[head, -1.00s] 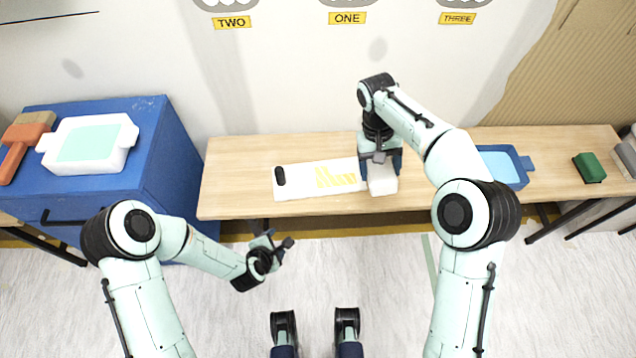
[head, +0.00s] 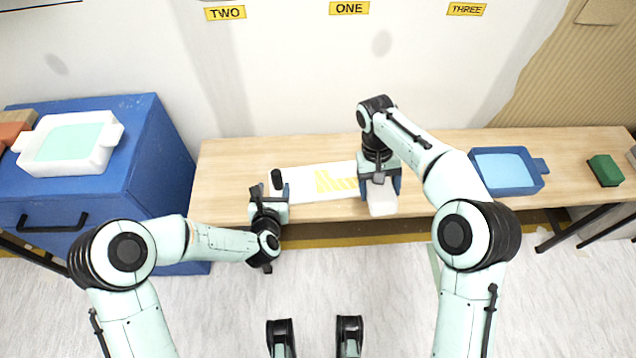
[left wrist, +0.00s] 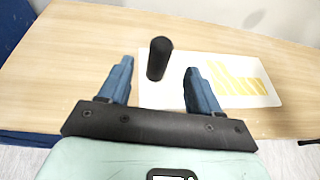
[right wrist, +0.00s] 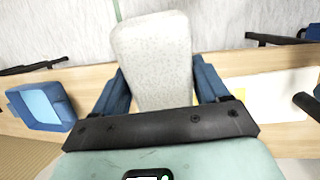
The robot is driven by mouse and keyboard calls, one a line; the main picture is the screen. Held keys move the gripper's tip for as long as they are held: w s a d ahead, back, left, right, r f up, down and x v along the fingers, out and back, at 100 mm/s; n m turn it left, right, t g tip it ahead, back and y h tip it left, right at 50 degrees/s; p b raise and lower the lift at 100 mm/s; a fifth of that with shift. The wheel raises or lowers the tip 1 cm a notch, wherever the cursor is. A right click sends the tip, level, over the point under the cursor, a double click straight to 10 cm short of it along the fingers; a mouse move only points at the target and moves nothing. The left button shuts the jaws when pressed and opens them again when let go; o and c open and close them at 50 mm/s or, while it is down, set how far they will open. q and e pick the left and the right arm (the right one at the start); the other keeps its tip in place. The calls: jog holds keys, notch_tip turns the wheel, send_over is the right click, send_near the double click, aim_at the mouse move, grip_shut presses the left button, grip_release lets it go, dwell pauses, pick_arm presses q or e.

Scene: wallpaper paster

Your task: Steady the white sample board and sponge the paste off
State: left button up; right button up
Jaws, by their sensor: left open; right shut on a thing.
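The white sample board (head: 305,189) lies on the wooden bench with yellow paste streaks (head: 335,181) on it. A black upright handle (head: 276,179) stands at its left end; it also shows in the left wrist view (left wrist: 159,58). My left gripper (head: 270,190) is open at the board's left end, its fingers (left wrist: 157,85) apart with the handle ahead between them, not gripped. My right gripper (head: 380,178) is shut on a whitish sponge (right wrist: 153,60) at the board's right end. Whether the sponge touches the board cannot be told.
A blue tray (head: 475,170) with light-blue contents and a green block (head: 606,170) sit to the right on the bench (head: 430,145). A white tray (head: 27,155) stands on the blue cabinet (head: 150,150) at left.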

aim_at(276, 180)
pick_arm(q)
jog(key=b+x, duration=0.2)
jog(key=x, duration=0.7)
jog(key=shift+f, duration=0.1)
pick_arm(e)
notch_tip(276, 180, down, 3)
jog(key=shift+w+f, duration=0.15)
jog(key=shift+f, duration=0.05)
pick_arm(q)
grip_shut()
grip_release()
jog(key=shift+s+a, duration=0.1)
jog(key=shift+s, duration=0.15)
jog(key=shift+v, duration=0.75)
pick_arm(e)
jog(key=shift+r, duration=0.25)
